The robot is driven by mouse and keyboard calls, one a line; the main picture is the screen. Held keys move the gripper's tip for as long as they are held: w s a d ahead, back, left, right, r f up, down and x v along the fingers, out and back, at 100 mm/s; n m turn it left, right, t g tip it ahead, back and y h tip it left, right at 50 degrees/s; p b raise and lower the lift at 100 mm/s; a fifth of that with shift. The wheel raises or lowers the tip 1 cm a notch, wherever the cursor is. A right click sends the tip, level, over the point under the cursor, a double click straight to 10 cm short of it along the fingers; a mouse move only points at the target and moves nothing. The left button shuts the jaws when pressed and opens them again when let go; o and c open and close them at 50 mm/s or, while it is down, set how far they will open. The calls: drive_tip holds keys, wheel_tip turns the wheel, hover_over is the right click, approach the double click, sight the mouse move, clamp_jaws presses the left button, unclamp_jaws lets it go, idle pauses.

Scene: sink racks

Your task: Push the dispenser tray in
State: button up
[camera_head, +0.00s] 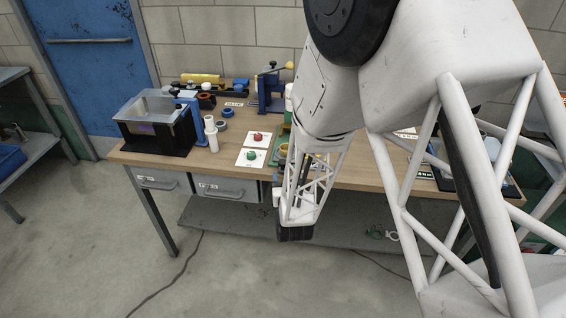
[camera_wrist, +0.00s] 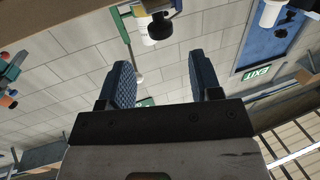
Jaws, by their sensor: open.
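I cannot clearly pick out the dispenser tray in either view; my arm hides part of the bench in the head view. A green and white upright item (camera_head: 289,103) shows partly beside my arm. In the wrist view my gripper (camera_wrist: 160,78) is open, its two dark ridged fingers apart with nothing between them. Beyond the fingers is a white bottle-like item with a black end (camera_wrist: 155,24), beside a green post (camera_wrist: 126,38). In the head view the dark lower end of my arm is at the bench's front edge; the fingers are not clear there.
The wooden bench (camera_head: 350,176) carries a black stand with a clear bin (camera_head: 155,125), white cylinders (camera_head: 211,138), cards with red and green knobs (camera_head: 252,148) and a blue fixture (camera_head: 268,95). Grey drawers (camera_head: 228,188) hang below. Floor in front is mostly clear, with a cable.

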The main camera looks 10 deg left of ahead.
sight(283, 162)
drive_tip(key=shift+w+a+f, duration=0.1)
drive_tip(key=shift+w+a, duration=0.05)
idle(0.4)
drive_tip(key=shift+x, duration=3.7)
